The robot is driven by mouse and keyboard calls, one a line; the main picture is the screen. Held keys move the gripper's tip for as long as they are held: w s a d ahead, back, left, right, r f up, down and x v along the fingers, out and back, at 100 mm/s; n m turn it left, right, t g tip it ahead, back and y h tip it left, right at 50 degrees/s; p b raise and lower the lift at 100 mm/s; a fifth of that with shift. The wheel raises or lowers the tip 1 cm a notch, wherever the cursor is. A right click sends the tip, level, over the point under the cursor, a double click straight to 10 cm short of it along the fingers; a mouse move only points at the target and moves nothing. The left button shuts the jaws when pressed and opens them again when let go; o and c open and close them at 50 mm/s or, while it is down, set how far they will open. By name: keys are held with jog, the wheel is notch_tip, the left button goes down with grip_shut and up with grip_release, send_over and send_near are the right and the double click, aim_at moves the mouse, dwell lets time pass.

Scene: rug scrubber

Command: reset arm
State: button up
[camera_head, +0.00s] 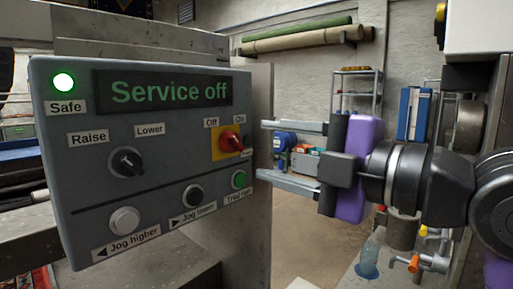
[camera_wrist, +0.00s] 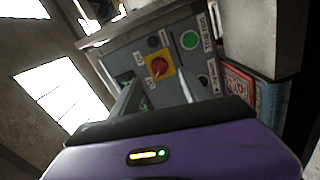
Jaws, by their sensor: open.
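My gripper (camera_head: 262,150) is open and empty in the head view. Its two metal fingers point left, toward the right edge of the grey control panel (camera_head: 80,220). The upper finger is level with the red Off/On knob (camera_head: 231,142) on its yellow plate, and the lower finger is near the height of the green button (camera_head: 239,180). I cannot tell whether a fingertip touches the panel. The panel display (camera_head: 163,92) reads "Service off" and the Safe lamp (camera_head: 63,82) is lit green. In the wrist view the fingers extend toward the red knob (camera_wrist: 158,67) and green button (camera_wrist: 189,40).
The panel also carries a black Raise/Lower knob (camera_head: 127,161), a black button (camera_head: 192,195) and a white button (camera_head: 124,220). A wire shelf (camera_head: 357,90) and rolled rugs (camera_head: 300,38) are at the back. A clear bottle (camera_head: 369,258) stands low right.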

jog(key=shift+s+d, duration=0.35)
jog(key=shift+d, duration=0.05)
jog(key=w+d+r+m+t, duration=0.2)
jog(key=d+r+m+t, duration=0.3)
jog(key=d+m+t, duration=0.4)
jog(key=s+d+f+m+t+h+p, duration=0.2)
jog(key=d+f+m+h, duration=0.2)
jog(key=f+m+h, duration=0.3)
jog(key=s+d+f+m+t+h+p, duration=0.2)
jog(key=d+f+m+h, duration=0.3)
jog(key=f+m, duration=0.3)
jog(key=s+d+f+m+g+h+p, duration=0.25)
jog(key=s+f+m+h, duration=0.2)
jog(key=s+f, duration=0.7)
jog(key=s+a+f+n+g+y+p, duration=0.1)
jog(key=s+f, duration=0.4)
jog(key=s, duration=0.6)
jog(key=s+f+n+g+y+p, duration=0.1)
jog(key=s+f+g+p, duration=0.3)
jog(key=s, duration=0.7)
jog(key=shift+a+f+g, duration=0.35)
jog(key=shift+f+g, duration=0.3)
jog(key=shift+g, duration=0.2)
